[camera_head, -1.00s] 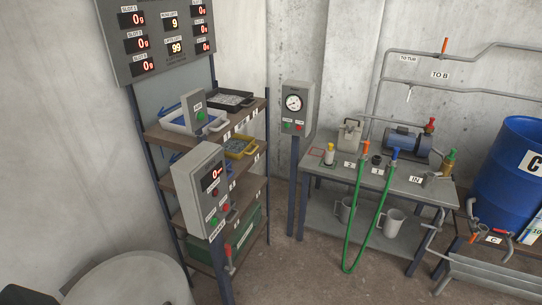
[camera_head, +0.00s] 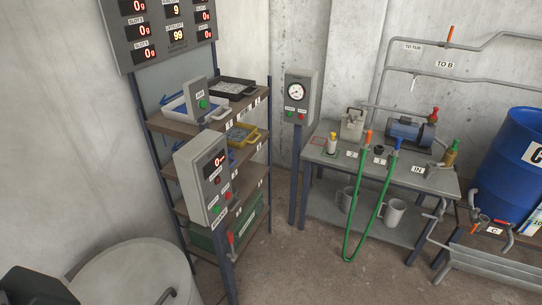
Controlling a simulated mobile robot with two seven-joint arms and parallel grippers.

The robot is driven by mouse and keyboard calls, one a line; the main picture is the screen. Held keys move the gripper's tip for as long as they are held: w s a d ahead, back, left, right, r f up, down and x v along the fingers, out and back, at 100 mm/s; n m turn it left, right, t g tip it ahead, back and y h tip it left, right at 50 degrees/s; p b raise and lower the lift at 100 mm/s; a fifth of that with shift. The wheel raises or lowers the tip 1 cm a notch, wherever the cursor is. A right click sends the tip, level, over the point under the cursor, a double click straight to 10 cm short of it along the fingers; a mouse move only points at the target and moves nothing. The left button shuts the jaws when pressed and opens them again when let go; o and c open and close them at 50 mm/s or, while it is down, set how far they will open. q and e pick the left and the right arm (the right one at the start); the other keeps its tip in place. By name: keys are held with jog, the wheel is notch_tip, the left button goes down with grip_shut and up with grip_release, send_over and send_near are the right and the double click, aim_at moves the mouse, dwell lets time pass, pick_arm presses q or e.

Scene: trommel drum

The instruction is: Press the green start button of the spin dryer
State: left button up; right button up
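A grey control box (camera_head: 203,178) stands on a dark post at the centre left. Its face has a red-lit display (camera_head: 214,164), red buttons (camera_head: 227,195) and a green button (camera_head: 215,209) low down. Its label is too small to read. A round grey drum top (camera_head: 130,270) with a dark handle is at the lower left, near this post. I cannot confirm from the label which machine the box belongs to. Neither gripper can be made out. A dark shape at the bottom left corner may be part of my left arm.
A shelf rack (camera_head: 262,145) with trays stands behind the box. A gauge box (camera_head: 298,97) with green and red buttons is further back. A bench (camera_head: 400,178) with a pump and green hoses and a blue barrel (camera_head: 505,165) are at the right. The central floor is clear.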

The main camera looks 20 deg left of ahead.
pick_arm(q)
grip_shut()
dwell(1.3)
